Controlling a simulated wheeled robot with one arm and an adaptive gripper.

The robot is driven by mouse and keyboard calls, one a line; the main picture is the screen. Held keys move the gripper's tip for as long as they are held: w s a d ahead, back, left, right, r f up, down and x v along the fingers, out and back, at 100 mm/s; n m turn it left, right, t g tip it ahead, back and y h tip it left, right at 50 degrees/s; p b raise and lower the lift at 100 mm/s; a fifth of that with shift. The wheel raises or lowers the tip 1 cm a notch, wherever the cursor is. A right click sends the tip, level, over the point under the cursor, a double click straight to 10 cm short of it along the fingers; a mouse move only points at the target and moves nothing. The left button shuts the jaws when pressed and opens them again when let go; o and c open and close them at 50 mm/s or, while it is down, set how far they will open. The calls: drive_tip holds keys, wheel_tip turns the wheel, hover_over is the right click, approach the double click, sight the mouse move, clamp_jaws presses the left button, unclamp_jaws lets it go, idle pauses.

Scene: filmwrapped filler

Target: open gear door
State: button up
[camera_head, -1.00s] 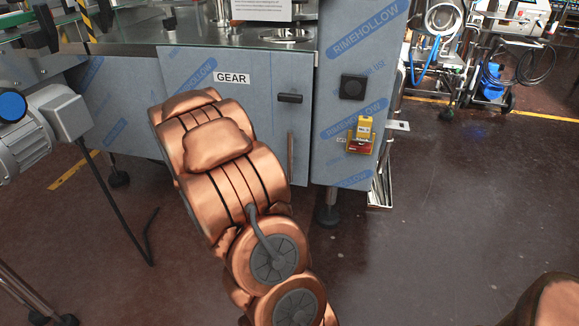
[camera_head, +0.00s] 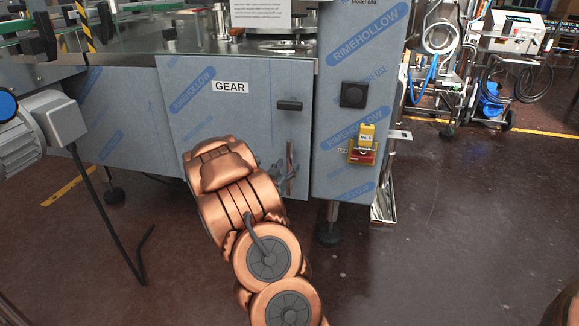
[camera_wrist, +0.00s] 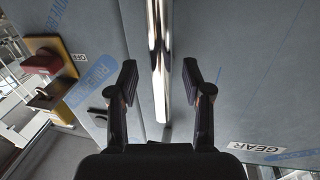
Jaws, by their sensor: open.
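The gear door (camera_head: 215,120) is a grey-blue, film-covered panel with a GEAR label (camera_head: 230,87). It looks shut, flush with the cabinet. A vertical metal bar handle (camera_head: 290,155) stands at its right edge, partly hidden by my gripper (camera_head: 282,176). In the wrist view my gripper (camera_wrist: 158,86) is open. The chrome bar (camera_wrist: 158,60) runs lengthwise between its two black fingers, with a gap on both sides. I cannot tell how deep the bar sits between them. The GEAR label also shows in the wrist view (camera_wrist: 254,147).
A black knob (camera_head: 289,105) sits on the door above the bar. Right of the door, the cabinet carries a black square fitting (camera_head: 353,94) and a yellow-red switch (camera_head: 363,145). A grey motor (camera_head: 40,128) stands at the left. Floor at right is clear.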

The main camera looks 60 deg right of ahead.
drive_tip(key=shift+w+d, duration=0.2)
drive_tip(key=shift+d, duration=1.1)
drive_tip(key=shift+c, duration=0.2)
clamp_jaws()
